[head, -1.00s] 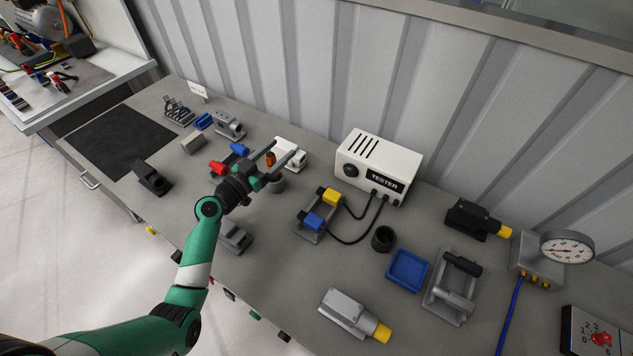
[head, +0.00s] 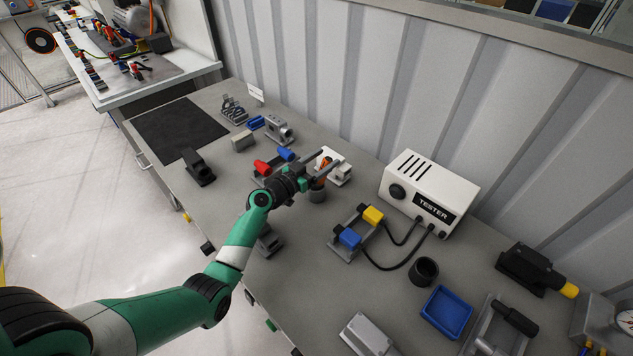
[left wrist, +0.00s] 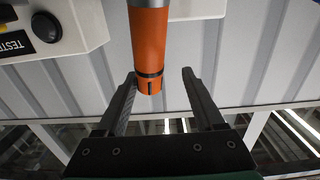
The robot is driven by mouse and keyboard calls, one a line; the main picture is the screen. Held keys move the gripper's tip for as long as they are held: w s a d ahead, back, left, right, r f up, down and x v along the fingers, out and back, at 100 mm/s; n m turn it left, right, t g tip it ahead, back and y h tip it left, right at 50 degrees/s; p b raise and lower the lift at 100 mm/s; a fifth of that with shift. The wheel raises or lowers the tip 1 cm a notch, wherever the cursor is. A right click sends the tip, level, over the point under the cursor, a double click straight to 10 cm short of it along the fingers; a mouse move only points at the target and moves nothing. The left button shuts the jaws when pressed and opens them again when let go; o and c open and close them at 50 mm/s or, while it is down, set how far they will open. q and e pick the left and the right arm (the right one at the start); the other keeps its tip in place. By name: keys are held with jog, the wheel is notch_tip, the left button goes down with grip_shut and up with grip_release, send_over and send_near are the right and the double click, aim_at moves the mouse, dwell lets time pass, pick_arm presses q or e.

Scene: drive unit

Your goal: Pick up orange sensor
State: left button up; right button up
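The orange sensor (left wrist: 149,45) is an orange cylinder with a dark band near one end. In the left wrist view that end lies between my left gripper's fingers (left wrist: 159,73), with a gap on each side. In the head view the orange sensor (head: 325,163) shows partly between the fingers of my left gripper (head: 333,157), above a dark grey cup (head: 317,195). The fingers hide part of it, and whether it stands in the cup is not clear. My left gripper is open. My right gripper is not in view.
A white tester box (head: 425,190) stands right of the gripper, cabled to a fixture with yellow and blue blocks (head: 350,238). A white part (head: 340,172) stands close behind the fingers. A red and blue fixture (head: 263,168) is close on the left. A dark mat (head: 178,130) lies bare farther left.

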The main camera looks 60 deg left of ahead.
pick_arm(q)
jog(key=shift+w+a+r, duration=0.15)
jog(key=shift+a+r, duration=0.05)
jog(key=shift+a, duration=0.05)
jog(key=shift+r, duration=0.1)
grip_shut()
dwell(1.2)
